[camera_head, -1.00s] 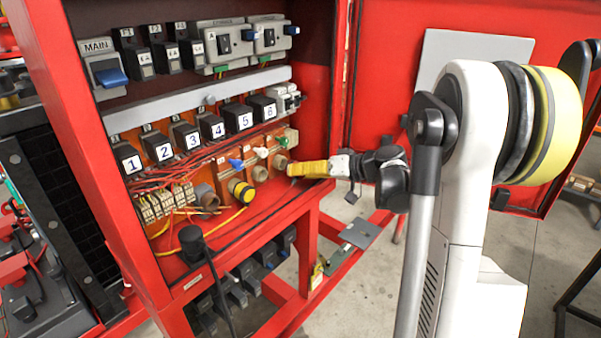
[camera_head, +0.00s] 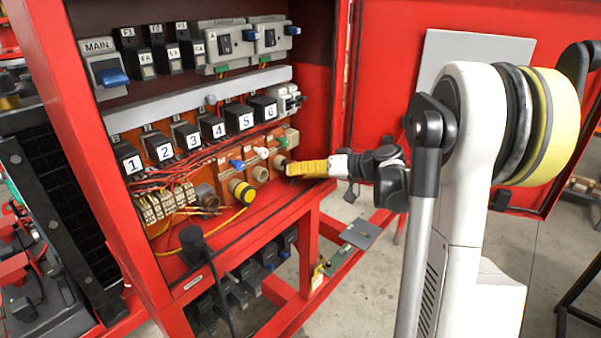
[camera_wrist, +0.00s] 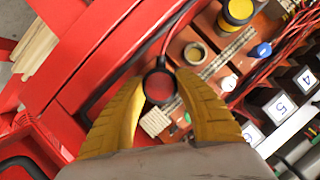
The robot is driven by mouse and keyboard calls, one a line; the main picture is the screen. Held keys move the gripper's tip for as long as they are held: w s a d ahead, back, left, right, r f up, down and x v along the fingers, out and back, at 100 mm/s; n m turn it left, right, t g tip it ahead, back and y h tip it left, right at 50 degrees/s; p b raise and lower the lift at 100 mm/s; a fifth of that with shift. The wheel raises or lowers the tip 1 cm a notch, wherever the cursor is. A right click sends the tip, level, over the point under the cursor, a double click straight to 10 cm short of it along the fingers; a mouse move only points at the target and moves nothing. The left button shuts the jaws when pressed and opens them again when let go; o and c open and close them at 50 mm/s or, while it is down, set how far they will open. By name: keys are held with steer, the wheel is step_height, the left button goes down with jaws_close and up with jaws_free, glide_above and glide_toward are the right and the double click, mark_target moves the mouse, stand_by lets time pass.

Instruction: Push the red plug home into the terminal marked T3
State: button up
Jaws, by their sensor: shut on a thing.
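The red plug (camera_wrist: 163,87) shows in the wrist view as a dark-rimmed disc with a dull red face and a thin cable running from its upper side. My gripper (camera_wrist: 162,79) has its yellow fingers on either side of it and is shut on it. In the head view my gripper (camera_head: 289,169) is at the right end of the lower terminal row, where the plug is mostly hidden by the fingers. The plug lines up with the rightmost terminal (camera_head: 279,161), which is partly covered. I cannot read a T3 mark or tell how deep the plug sits.
An open ring terminal (camera_wrist: 194,53) and a yellow-capped terminal (camera_wrist: 237,11) stand beside the plug. Blue and white levers (camera_head: 236,164) sit just above the row. A black plug on a cable (camera_head: 192,240) hangs at the cabinet's front lip. The red cabinet wall (camera_head: 320,120) is close on the right.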

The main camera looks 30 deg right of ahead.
steer(key=shift+w+a, duration=0.25)
steer(key=shift+w, duration=0.45)
steer(key=shift+w+a, duration=0.25)
steer(key=shift+w, duration=0.45)
steer(key=o, duration=1.2)
steer(key=shift+c, duration=0.2)
steer(key=v, duration=1.2)
steer(key=shift+a, duration=0.15)
